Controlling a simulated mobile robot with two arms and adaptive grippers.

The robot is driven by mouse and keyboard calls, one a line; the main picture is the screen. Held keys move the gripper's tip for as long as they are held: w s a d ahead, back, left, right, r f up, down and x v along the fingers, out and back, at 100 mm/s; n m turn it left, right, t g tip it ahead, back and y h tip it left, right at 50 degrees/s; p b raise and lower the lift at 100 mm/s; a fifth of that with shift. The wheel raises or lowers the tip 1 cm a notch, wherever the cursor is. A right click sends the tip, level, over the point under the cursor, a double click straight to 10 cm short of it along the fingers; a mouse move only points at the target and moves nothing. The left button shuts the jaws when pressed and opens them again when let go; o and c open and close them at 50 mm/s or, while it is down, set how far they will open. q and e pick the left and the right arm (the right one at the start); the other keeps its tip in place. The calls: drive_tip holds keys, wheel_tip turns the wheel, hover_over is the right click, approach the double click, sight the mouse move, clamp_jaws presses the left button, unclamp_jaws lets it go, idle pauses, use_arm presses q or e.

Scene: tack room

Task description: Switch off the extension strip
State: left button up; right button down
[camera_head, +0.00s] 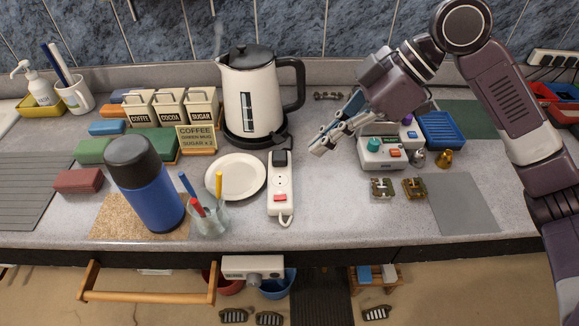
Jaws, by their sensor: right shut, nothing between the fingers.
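The white extension strip (271,206) lies on the counter in front of the kettle, with a red rocker switch (280,197) near its front end. A black plug (280,158) sits in its rear socket; the socket in the middle is bare. I cannot tell the switch's position. My right gripper (319,147) is shut and empty, to the right of the strip's rear end and apart from it, pointing down and left. My left gripper is out of view.
The kettle (250,95) stands behind the strip, a white plate (236,177) to its left. A glass of pens (210,219) and a blue flask (150,190) stand front left. A white-and-teal device (384,153) sits right of the strip; counter between them is clear.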

drive_tip(key=s, duration=0.1)
drive_tip(key=p, duration=0.2)
approach(278, 197)
drive_tip(key=a+r, duration=0.2)
drive_tip(key=a, duration=0.1)
drive_tip(key=f, duration=0.3)
drive_tip(key=a+f, duration=0.1)
drive_tip(key=f, duration=0.1)
drive_tip(key=shift+s+f+p, duration=0.1)
drive_tip(key=shift+f+p, duration=0.1)
drive_tip(key=shift+p, duration=0.15)
drive_tip(key=shift+d+f, duration=0.2)
drive_tip(key=shift+f, duration=0.4)
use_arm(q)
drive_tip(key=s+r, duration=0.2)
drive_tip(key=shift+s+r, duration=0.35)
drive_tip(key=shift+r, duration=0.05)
